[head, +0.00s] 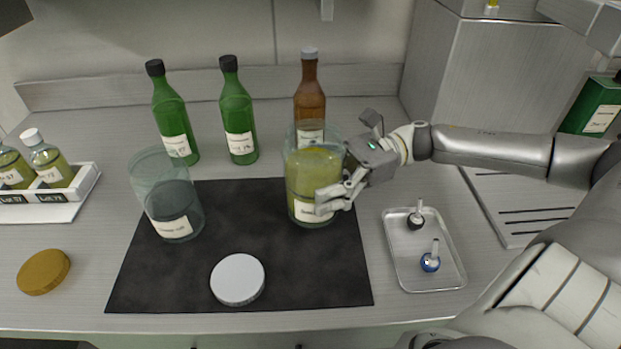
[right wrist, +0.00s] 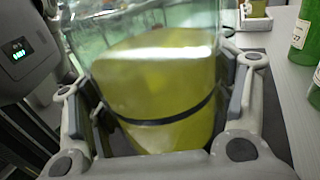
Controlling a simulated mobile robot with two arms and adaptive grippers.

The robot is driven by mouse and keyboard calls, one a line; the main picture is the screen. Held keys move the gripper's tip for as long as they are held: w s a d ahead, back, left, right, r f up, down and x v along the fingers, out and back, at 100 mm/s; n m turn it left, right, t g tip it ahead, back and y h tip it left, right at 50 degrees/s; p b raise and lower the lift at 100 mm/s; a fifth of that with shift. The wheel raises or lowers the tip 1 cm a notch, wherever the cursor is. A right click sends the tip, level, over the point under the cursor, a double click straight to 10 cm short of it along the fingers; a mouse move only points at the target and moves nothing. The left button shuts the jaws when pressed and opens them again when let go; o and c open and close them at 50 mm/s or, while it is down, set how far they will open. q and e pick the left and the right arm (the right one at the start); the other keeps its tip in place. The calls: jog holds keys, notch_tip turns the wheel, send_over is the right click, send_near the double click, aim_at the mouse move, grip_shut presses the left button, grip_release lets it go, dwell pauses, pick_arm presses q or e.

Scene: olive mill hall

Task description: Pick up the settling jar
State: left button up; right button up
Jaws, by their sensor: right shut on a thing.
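The settling jar (head: 308,172) is a wide, open clear glass jar of yellow-green oil with a white label, over the right part of the dark mat. My right gripper (head: 340,190) is shut on its right side. In the right wrist view the jar (right wrist: 160,95) stands between the two fingers (right wrist: 160,110), and a dark line shows low in the oil. The jar looks upright; I cannot tell whether its base touches the mat. My left gripper is not in view.
An empty-looking labelled glass jar (head: 165,190) and a white lid (head: 238,279) are on the mat (head: 300,280). Two green bottles (head: 238,112) and a brown bottle (head: 310,95) stand behind. A metal tray (head: 400,255) with stoppers lies right, a gold lid (head: 43,272) left.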

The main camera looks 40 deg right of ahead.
aim_at(337, 165)
jog(key=shift+s+a+r, duration=0.15)
jog(key=shift+s+r, duration=0.1)
jog(key=shift+r, duration=0.2)
jog(key=s+r+p, duration=0.1)
jog(key=r+p, duration=0.1)
jog(key=s+a+r+p, duration=0.1)
jog(key=s+r+p, duration=0.1)
jog(key=p, duration=0.1)
jog(key=shift+s+r, duration=0.1)
jog(key=shift+r, duration=0.1)
jog(key=s+a+r+p, duration=0.1)
jog(key=s+a+r, duration=0.1)
jog(key=s, duration=0.6)
jog(key=shift+s+a+r+p, duration=0.15)
jog(key=shift+s+r+p, duration=0.2)
jog(key=shift+r, duration=0.3)
jog(key=shift+a, duration=0.1)
